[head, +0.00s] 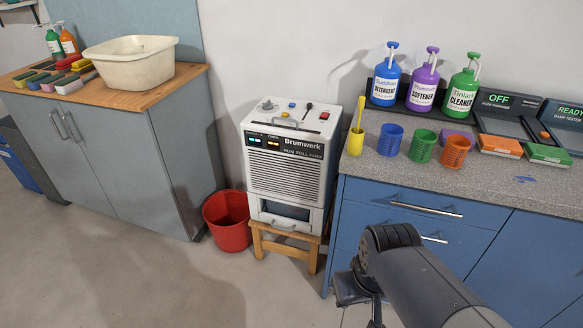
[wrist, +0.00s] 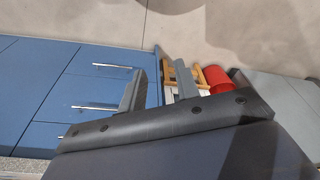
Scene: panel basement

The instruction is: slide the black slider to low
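The black slider (head: 308,107) is a small dark handle on the top panel of the white Brumwerk machine (head: 286,165). It is too small to read its marks or exact setting. My gripper (head: 352,288) is low in front of the blue cabinet, to the right of and below the machine, well apart from the slider. In the wrist view my gripper (wrist: 162,88) has its two fingers spread with nothing between them. The slider does not show in the wrist view.
The machine stands on a wooden stool (head: 257,240) between a red bucket (head: 227,218) and the blue cabinet (head: 405,210). A yellow cup (head: 356,141) stands near the counter's left edge, by the machine. The floor in front is clear.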

